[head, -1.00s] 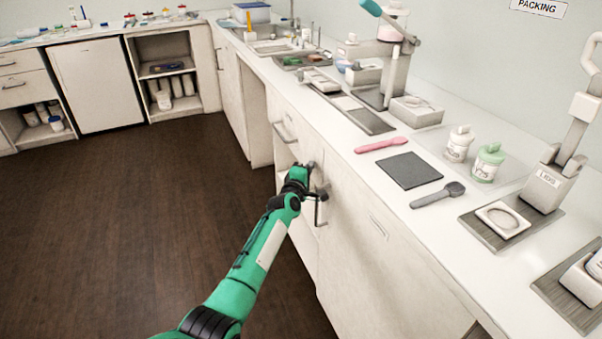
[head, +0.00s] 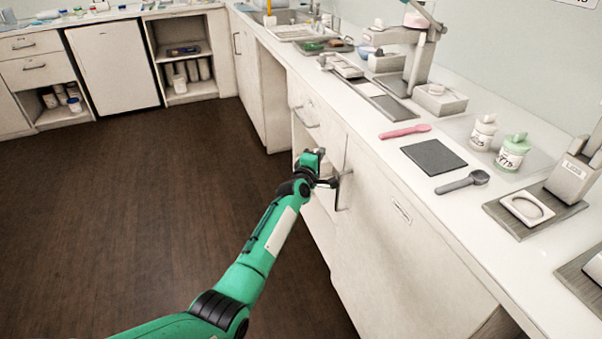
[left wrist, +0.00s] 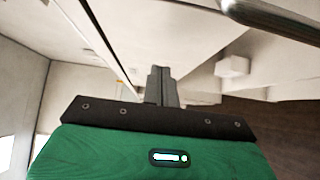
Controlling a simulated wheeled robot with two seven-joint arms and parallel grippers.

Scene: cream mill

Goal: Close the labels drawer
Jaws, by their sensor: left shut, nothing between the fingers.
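A white drawer front (head: 325,122) with a metal bar handle (head: 305,117) sits under the counter, just beyond my left gripper. I cannot read a label on it, nor tell whether it stands out from the cabinet. My left gripper (head: 322,160) is in front of the cabinet, below and to the right of that handle, near an upright handle (head: 343,192). In the left wrist view its fingers (left wrist: 162,82) are together with nothing between them. A metal bar (left wrist: 275,18) crosses the upper right there, apart from the fingers. My right gripper is not in view.
The white counter (head: 490,230) carries a dark mat (head: 433,157), a pink spoon (head: 405,131), a grey scoop (head: 463,182) and jars (head: 512,153). A cabinet panel below bears a small unreadable label (head: 402,212). The brown floor (head: 150,210) on the left is clear.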

